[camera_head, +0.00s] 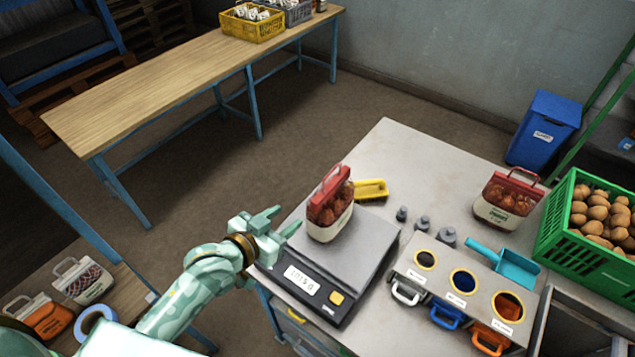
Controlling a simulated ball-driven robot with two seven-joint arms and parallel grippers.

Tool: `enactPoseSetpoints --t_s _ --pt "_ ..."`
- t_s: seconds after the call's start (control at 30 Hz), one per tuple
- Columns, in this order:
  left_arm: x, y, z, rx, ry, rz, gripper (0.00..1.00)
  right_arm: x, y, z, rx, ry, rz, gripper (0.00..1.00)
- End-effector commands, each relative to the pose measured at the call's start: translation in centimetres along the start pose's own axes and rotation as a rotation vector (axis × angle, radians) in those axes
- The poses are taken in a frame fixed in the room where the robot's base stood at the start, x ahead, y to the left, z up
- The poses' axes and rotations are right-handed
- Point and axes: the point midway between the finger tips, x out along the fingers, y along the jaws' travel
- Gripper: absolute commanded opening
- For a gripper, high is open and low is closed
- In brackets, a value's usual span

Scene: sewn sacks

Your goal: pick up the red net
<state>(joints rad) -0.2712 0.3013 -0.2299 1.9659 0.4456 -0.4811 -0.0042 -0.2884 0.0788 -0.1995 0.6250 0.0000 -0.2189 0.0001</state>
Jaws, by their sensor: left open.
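A red net bag (329,205) with a white lower part and a red handle stands on the scale's plate (362,250), leaning slightly. A similar red-topped bag (507,199) stands on the right of the grey table. I cannot tell from the picture which of the two the task names. My left gripper (287,221) is open and empty, just left of the bag on the scale, with its fingers pointing toward it. A small gap shows between the fingertips and the bag. My right gripper is not in view.
Metal weights (423,223), a yellow brush (371,190), a holder (462,281) with coloured handles and a blue scoop (504,263) surround the scale. A green crate (575,246) of potatoes is at right. Bags and a blue tape roll (95,322) lie lower left. The table's far part is clear.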

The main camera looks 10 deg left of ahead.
Motion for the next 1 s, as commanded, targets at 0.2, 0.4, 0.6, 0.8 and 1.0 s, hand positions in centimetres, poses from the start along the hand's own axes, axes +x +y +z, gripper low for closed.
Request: enactPoseSetpoints --t_s 0.2,0.4,0.6,0.8,1.0 --pt "1.8 0.8 -1.2 -0.01 0.013 0.023 0.44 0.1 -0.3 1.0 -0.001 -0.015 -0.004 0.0" --pt "6.9 0.8 -1.3 -0.009 0.013 0.022 0.44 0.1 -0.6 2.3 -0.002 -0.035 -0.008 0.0" --pt "10.2 1.0 -1.3 -0.007 0.011 0.022 0.44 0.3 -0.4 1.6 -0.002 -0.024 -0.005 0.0" --pt "11.9 1.1 -1.4 -0.008 0.011 0.022 0.44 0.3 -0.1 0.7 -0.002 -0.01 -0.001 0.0" --pt "15.1 1.3 -1.4 -0.008 0.012 0.022 0.44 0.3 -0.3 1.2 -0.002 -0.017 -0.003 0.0"
